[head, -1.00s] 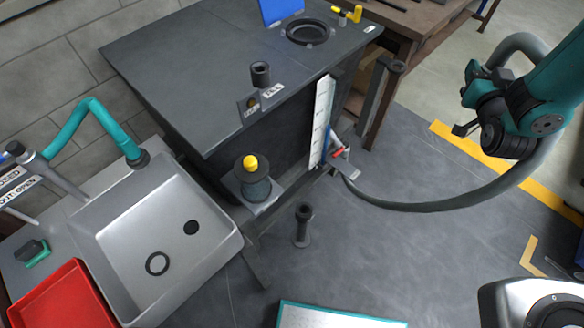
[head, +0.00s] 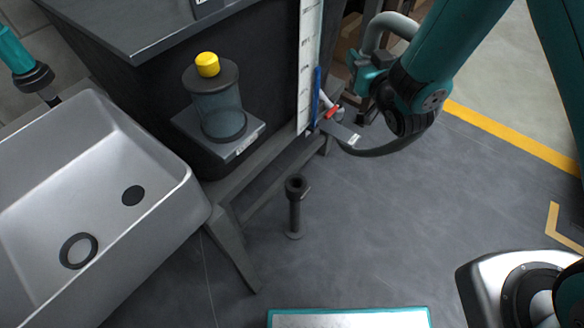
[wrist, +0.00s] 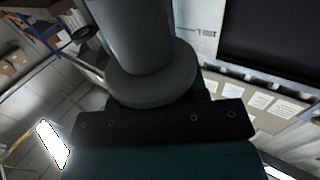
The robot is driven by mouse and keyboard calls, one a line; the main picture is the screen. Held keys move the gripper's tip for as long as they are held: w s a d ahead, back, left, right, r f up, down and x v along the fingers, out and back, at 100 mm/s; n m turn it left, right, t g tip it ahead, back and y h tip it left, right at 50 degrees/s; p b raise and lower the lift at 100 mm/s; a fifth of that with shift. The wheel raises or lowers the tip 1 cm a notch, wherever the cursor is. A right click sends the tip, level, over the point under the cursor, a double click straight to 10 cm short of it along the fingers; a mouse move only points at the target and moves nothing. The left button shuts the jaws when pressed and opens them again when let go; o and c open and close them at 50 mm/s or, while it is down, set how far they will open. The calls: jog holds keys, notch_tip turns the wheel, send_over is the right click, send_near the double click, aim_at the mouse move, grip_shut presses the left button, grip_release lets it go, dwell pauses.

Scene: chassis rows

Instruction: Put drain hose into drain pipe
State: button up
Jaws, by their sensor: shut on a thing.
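The drain hose (head: 386,24) is a thick grey tube. It arches above and behind my gripper (head: 362,88), and its darker lower run (head: 385,150) leads along the floor to the dark tank by the red-handled valve. My gripper is shut on the hose, right of the tank's white gauge strip. In the wrist view a grey cylinder with a wide collar, the hose (wrist: 140,50), fills the jaws. The hose's free tip is hard to make out. The drain pipe (head: 294,208) is a short dark upright pipe with an open top, standing on the floor, lower left of my gripper and apart from the hose.
The metal sink (head: 100,190) is at left. A clear canister with a yellow cap (head: 208,65) sits on a ledge of the tank stand (head: 240,195). A teal-edged white panel (head: 350,318) is at the bottom. Floor right of the pipe is clear.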

jog(key=s+a+f+n+y+b, duration=0.1)
jog(key=a+f+b, duration=0.4)
jog(key=f+b, duration=0.5)
jog(key=s+a+f+n+g+y+b, duration=0.1)
jog(key=a+f+b, duration=0.3)
jog(key=f+b, duration=0.5)
jog(key=s+a+f+n+g+y+b, duration=0.1)
jog(key=a+f+b, duration=0.4)
jog(key=f+b, duration=0.5)
jog(key=shift+s+a+f+y+b, duration=0.3)
jog(key=shift+s+a+f+y, duration=0.05)
jog(key=shift+s+f+y, duration=0.35)
jog(key=shift+s, duration=0.1)
jog(key=shift+f+b, duration=0.15)
jog(key=shift+b, duration=0.15)
jog(key=shift+f+b, duration=2.85)
jog(key=shift+f, duration=0.25)
jog(key=o, duration=1.1)
jog(key=shift+o, duration=0.2)
